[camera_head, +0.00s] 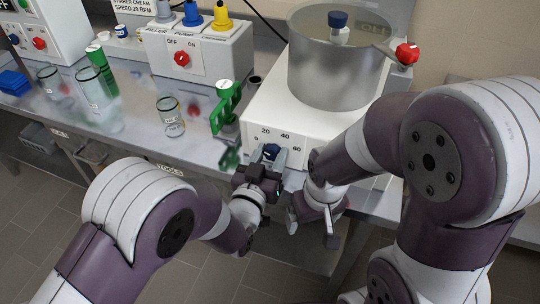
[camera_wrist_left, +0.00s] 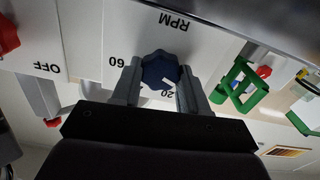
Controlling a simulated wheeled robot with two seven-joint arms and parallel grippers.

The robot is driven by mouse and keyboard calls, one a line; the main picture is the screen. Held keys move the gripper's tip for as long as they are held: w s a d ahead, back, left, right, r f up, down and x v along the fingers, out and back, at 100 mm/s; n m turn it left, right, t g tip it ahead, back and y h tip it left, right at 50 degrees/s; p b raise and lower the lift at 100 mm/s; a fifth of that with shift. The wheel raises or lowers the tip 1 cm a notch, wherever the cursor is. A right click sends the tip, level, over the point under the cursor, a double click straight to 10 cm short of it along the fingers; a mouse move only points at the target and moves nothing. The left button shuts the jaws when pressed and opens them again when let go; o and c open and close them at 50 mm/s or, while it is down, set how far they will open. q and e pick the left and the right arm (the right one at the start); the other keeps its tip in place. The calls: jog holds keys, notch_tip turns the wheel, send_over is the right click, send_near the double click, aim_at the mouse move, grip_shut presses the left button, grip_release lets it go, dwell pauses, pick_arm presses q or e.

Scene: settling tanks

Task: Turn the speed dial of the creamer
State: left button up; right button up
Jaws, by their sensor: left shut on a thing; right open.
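The creamer is a white box (camera_head: 262,110) with a steel bowl (camera_head: 330,72) on top. Its speed dial, a dark blue knob (camera_head: 271,151), sits on the front panel below a scale marked 0, 20, 40 and 60. In the left wrist view the dial (camera_wrist_left: 160,66) lies between both fingers, under the upside-down RPM label. My left gripper (camera_head: 268,158) is shut on the dial. A small white mark shows by its edge near 20, but I cannot tell the exact setting. My right gripper (camera_head: 312,226) is open and empty, below and right of the dial, in front of the bench edge.
A green holder (camera_head: 226,112) stands just left of the creamer. Glass jars (camera_head: 171,117) and a green-labelled bottle (camera_head: 101,70) stand farther left on the steel bench. A control box (camera_head: 190,68) with a red OFF/ON knob is behind. A red knob (camera_head: 407,54) sticks out beside the bowl.

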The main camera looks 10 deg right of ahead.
pick_arm(q)
jog(key=m, duration=0.4)
jog(key=shift+b, duration=0.4)
jog(key=shift+s+m+b, duration=0.1)
jog(key=shift+m+b, duration=0.2)
jog(key=shift+m, duration=2)
jog(key=shift+f, duration=0.1)
jog(key=o, duration=1.1)
jog(key=shift+d, duration=0.1)
jog(key=shift+c, duration=0.2)
jog(key=shift+s, duration=0.1)
jog(key=v, duration=1.2)
jog(key=shift+s+a, duration=0.15)
jog(key=shift+a, duration=0.1)
